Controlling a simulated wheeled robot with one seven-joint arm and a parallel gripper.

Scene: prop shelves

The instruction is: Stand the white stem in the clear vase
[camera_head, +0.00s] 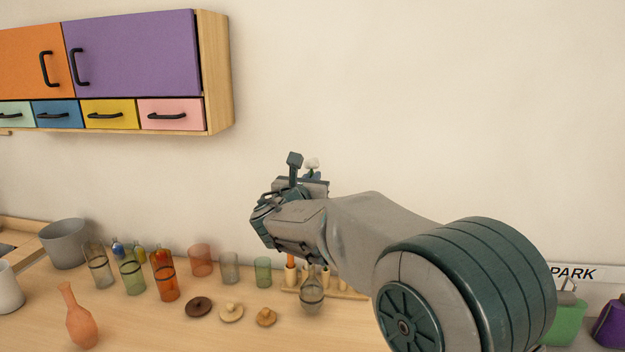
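A white blossom, which looks like the head of the white stem (312,163), shows just above and behind my gripper (300,188). The rest of the stem is hidden by the gripper and wrist. My gripper is raised above the counter, in front of the wall. Its fingers are mostly hidden, so I cannot tell whether it is open or shut, or whether it holds the stem. A small clear vessel with a round body, which looks like the clear vase (311,296), stands upright on the counter below my wrist, in front of a wooden rack.
The wooden rack (349,294) stands partly behind my arm. Left of the clear vase are wooden lids (231,312), a green glass (263,272), several tinted glasses, an orange vase (81,318) and a grey pot (65,243). A cabinet (133,55) hangs upper left.

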